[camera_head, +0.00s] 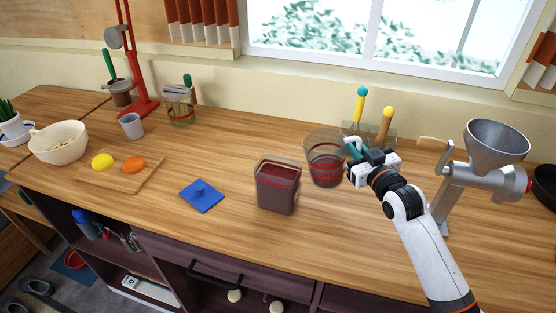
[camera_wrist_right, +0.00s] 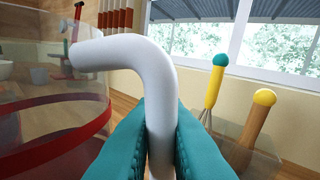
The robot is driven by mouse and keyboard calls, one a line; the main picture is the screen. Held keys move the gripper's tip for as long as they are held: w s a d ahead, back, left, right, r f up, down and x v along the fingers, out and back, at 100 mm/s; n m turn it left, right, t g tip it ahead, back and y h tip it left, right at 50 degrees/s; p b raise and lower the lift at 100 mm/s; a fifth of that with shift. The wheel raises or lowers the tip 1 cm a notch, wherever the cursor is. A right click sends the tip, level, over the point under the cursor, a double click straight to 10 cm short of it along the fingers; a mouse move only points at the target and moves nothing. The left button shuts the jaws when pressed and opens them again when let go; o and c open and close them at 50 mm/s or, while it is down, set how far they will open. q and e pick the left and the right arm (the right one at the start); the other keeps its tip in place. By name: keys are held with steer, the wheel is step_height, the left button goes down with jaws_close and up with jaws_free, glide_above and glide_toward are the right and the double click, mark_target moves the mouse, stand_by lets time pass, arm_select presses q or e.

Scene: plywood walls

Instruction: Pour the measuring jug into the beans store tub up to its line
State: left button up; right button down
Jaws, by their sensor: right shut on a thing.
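The measuring jug (camera_head: 325,172) is clear with red bands and stands upright, or nearly so, right of the tub; it also shows at the left of the wrist view (camera_wrist_right: 50,110). I cannot tell how much is in it or whether it touches the counter. My right gripper (camera_head: 358,158) is shut on the jug's white handle (camera_wrist_right: 125,58), between teal finger pads (camera_wrist_right: 160,145). The beans store tub (camera_head: 278,190) is a clear square tub with dark red contents reaching high up and a red line near its top. My left gripper is out of view.
A blue lid (camera_head: 201,195) lies left of the tub. A holder with utensils (camera_head: 385,130) stands behind the gripper, and a metal grinder (camera_head: 490,165) stands right of my arm. A board (camera_head: 135,172) with yellow and orange items lies left. The counter's front middle is clear.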

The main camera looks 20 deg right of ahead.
mark_target(342, 137)
steer(key=shift+w+a+r+n+g+h+p, duration=0.15)
steer(key=shift+a+r+n+p, duration=0.55)
steer(key=shift+r, duration=0.65)
steer(key=shift+w+a+r+n+g+h+p, duration=0.1)
steer(key=shift+w+a+r+n+p, duration=0.1)
steer(key=shift+a+r+n+p, duration=0.85)
steer(key=shift+w+a+r+n+g+h+p, duration=0.2)
steer(key=shift+r+n+p, duration=0.3)
steer(key=shift+r, duration=1.1)
steer(key=a+n, duration=0.1)
steer(key=a+r+n, duration=0.1)
steer(key=a+n, duration=0.1)
steer(key=shift+w+r+n+g+h, duration=0.2)
steer(key=shift+r+n+g+h, duration=0.05)
steer(key=shift+g, duration=0.1)
steer(key=shift+w+a+r+n+h+p, duration=0.2)
steer(key=shift+a+r+n+p, duration=0.35)
steer(key=shift+a+r+n, duration=0.2)
steer(key=shift+w+a+r+n+h+p, duration=0.1)
steer(key=shift+a+r+n+h+p, duration=0.1)
steer(key=shift+a+r+n+p, duration=0.5)
stand_by(0.5)
steer(key=shift+w+a+r+n+p, duration=0.1)
steer(key=shift+a+r+n+p, duration=0.3)
steer(key=shift+p, duration=0.4)
stand_by(0.6)
